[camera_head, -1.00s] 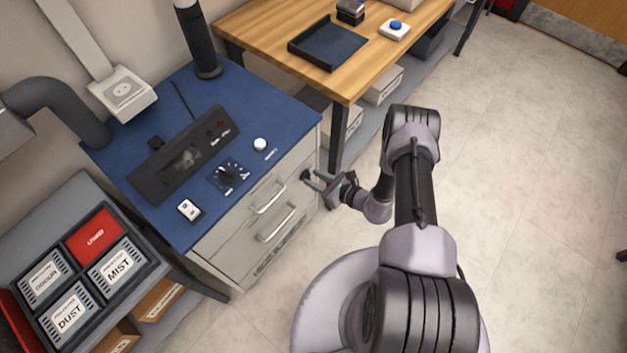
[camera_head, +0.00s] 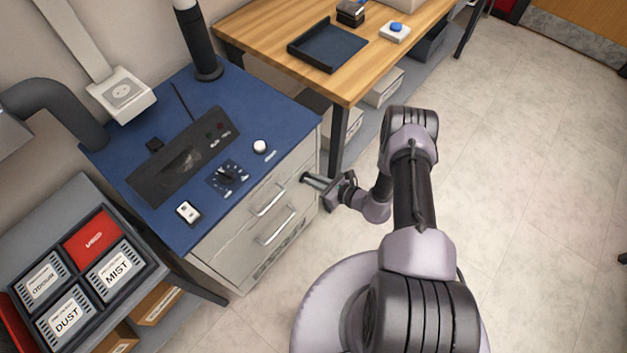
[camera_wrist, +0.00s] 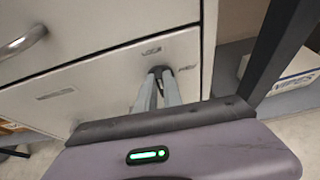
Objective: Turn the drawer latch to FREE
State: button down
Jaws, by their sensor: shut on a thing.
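The drawer latch (camera_wrist: 158,69) is a small dark piece on the pale drawer cabinet front, near its right edge. It is mostly hidden between my fingertips. Small labels sit above it and to its right in the wrist view, too blurred to read, so I cannot tell which way the latch is turned. My gripper (camera_wrist: 159,76) is shut on the latch, its two long grey fingers close together. In the head view my gripper (camera_head: 310,179) reaches from the right to the cabinet's upper right corner.
Two drawers with bar handles (camera_head: 268,201) look closed. The blue cabinet top (camera_head: 270,95) carries a control panel, a dial and a white button. A wooden table (camera_head: 270,37) stands behind, its dark leg near my gripper. A tray with labelled boxes stands left. Floor at right is clear.

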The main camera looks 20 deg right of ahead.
jog(key=shift+w+d+f+m+g+y+b, duration=0.3)
jog(key=shift+m+y+b, duration=0.85)
jog(key=shift+m, duration=1)
jog(key=shift+w+d+f+m+g+y+b, duration=0.1)
jog(key=shift+d+f+m+y+b, duration=0.25)
jog(key=shift+m+y+b, duration=1.3)
jog(key=shift+w+d+f+m+g+y+b, duration=0.2)
jog(key=shift+f+m+y+b, duration=0.45)
jog(key=shift+m, duration=1.95)
jog(key=shift+r, duration=0.2)
jog(key=c, duration=1.5)
grip_release()
